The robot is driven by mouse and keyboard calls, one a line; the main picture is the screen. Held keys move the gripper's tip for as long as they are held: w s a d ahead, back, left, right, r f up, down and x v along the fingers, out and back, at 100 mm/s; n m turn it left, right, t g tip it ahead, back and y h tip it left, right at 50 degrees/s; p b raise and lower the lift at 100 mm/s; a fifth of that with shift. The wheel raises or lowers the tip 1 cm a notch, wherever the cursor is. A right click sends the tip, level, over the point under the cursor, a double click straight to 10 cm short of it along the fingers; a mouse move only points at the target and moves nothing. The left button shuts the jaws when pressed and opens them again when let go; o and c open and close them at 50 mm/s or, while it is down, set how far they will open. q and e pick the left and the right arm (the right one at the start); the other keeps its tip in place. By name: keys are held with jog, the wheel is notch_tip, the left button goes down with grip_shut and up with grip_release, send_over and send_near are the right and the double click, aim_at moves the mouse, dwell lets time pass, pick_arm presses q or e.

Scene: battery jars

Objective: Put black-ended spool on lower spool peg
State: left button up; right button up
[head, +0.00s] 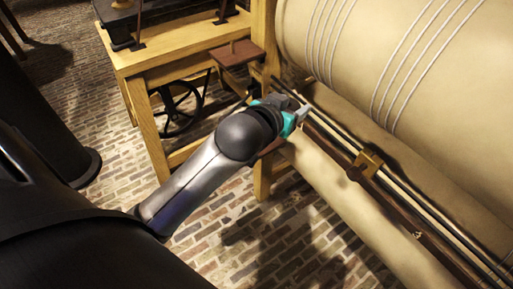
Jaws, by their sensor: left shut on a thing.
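My left gripper (299,115) is at the picture's middle, beside the wooden frame and in front of the large cream roller. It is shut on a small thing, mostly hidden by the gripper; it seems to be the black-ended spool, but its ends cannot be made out. A small brown shelf with a short upright peg (233,47) stands above and left of the gripper. A lower brown ledge (271,146) shows just below the gripper, partly covered by it. No lower spool peg can be made out there. My right gripper is not in view.
The cream roller (440,70) with pale cords fills the right. Long rails with a brass-coloured block (366,163) run below it. A wooden table (180,45) with dark items stands at the upper left, a dark wheel (182,107) beneath. Brick floor (240,230) lies open below.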

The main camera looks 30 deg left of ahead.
pick_arm(q)
jog(key=w+a+f+n+y+b, duration=0.25)
jog(key=w+a+b, duration=0.6)
jog(key=a, duration=0.45)
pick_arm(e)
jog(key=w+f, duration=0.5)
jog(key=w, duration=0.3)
pick_arm(q)
notch_tip(320, 180, down, 15)
jog(key=b, duration=0.7)
jog(key=shift+s+d, duration=0.1)
jog(key=shift+s, duration=0.05)
jog(key=shift+f+b, duration=1.3)
jog(key=shift+f, duration=0.9)
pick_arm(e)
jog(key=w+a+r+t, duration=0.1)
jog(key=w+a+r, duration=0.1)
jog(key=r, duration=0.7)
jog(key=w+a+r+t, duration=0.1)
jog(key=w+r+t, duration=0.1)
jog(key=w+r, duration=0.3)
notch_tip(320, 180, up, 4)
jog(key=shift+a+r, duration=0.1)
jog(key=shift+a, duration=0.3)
